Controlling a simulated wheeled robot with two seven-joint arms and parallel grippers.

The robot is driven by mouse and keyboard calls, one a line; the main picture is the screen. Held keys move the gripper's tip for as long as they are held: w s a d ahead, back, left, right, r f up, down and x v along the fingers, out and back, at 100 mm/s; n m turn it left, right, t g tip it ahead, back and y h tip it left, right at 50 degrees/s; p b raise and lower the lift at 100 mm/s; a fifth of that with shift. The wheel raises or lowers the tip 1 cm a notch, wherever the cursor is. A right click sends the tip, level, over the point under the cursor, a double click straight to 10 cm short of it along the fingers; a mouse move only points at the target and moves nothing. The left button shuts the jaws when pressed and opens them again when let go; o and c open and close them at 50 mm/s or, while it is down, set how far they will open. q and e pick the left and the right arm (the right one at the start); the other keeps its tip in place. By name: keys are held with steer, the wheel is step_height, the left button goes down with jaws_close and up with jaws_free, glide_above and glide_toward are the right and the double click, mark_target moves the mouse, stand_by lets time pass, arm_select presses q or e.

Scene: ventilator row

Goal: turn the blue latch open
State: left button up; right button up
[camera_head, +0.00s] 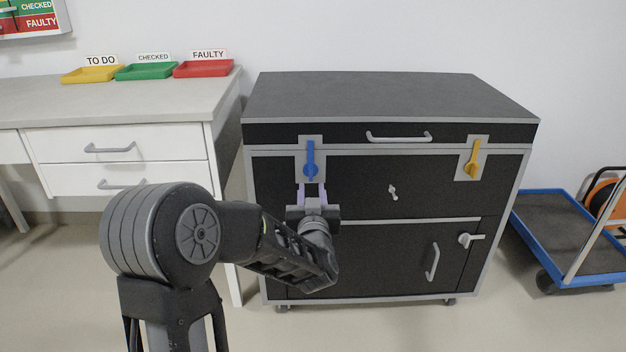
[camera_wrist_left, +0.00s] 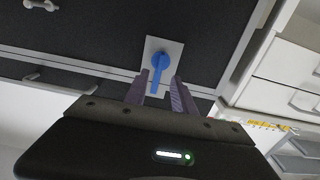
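The blue latch (camera_head: 310,158) is on a grey plate at the upper left of the black case's front, its handle pointing up in the head view. It also shows in the left wrist view (camera_wrist_left: 158,70), between and beyond the fingertips. My left gripper (camera_head: 312,190) is just below the latch, fingers pointing up at it. Its two fingers stand apart in the wrist view (camera_wrist_left: 160,88), one on each side of the latch's line. I cannot tell whether they touch it. My right gripper is in neither view.
The black case (camera_head: 390,100) has a yellow latch (camera_head: 472,160), a lid handle (camera_head: 398,137), a small knob (camera_head: 392,191) and a lower door handle (camera_head: 432,262). A white drawer desk (camera_head: 110,140) stands close on the left. A blue cart (camera_head: 570,240) stands on the right.

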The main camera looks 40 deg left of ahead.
mark_target(311, 175)
arm_select(q)
steer(key=b+x, duration=0.1)
steer(key=x, duration=0.5)
steer(key=shift+f+b, duration=0.15)
steer(key=shift+b, duration=0.2)
steer(key=shift+w+a, duration=0.3)
steer(key=shift+c, duration=0.3)
jaws_close()
stand_by(0.5)
